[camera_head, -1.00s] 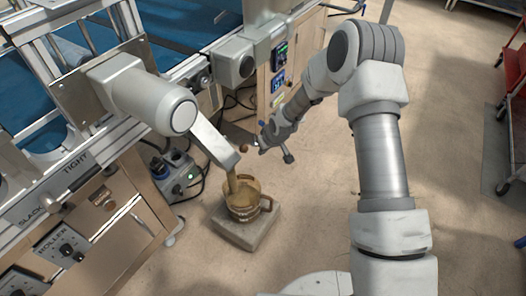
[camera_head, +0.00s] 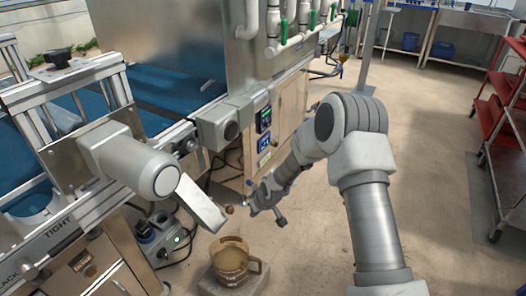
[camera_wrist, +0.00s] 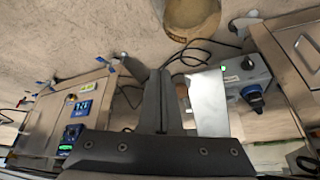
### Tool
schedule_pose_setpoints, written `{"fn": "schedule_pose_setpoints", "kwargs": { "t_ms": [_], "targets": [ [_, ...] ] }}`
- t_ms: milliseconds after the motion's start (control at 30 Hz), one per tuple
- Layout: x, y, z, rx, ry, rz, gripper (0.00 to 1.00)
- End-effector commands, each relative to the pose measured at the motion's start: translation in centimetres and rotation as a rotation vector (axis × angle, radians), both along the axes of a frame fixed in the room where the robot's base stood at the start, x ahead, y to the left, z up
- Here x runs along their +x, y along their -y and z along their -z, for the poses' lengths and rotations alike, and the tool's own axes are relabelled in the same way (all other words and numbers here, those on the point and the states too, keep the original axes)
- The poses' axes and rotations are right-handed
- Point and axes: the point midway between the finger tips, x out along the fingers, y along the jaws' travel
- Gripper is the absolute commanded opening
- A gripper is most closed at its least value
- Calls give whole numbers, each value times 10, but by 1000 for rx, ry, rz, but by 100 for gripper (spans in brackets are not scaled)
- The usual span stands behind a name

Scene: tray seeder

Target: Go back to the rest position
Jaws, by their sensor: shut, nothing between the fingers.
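My gripper (camera_head: 248,207) is shut and empty. In the head view it hangs just right of the pale metal chute (camera_head: 202,204) on the machine's side. In the wrist view its dark fingers (camera_wrist: 164,80) lie together in the middle, beside the bright chute (camera_wrist: 208,103). A brown jug with a handle (camera_head: 231,262) stands below the chute on a grey block (camera_head: 215,286), and brown material shows in its top. The jug is partly seen at the top of the wrist view (camera_wrist: 190,15), apart from the fingers.
The seeder machine with its blue belt (camera_head: 165,108) fills the left. A control box with a green light (camera_head: 163,240) and loose cables lie near the chute. A red cart (camera_head: 508,125) stands at far right. The floor (camera_head: 430,200) right of my arm is clear.

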Motion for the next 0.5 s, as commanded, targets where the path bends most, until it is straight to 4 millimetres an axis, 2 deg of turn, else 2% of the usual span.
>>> {"fn": "schedule_pose_setpoints", "kwargs": {
  "t_ms": [67, 167, 267, 500],
  "targets": [
    [0, 1, -2, -1, 1, 1, 0],
    [2, 5, -14, -10, 7, 8, 0],
    [3, 17, -43, -28, 16, 25, 0],
    [-10, 60, -137, -91, 37, 105, 0]
  ]
}}
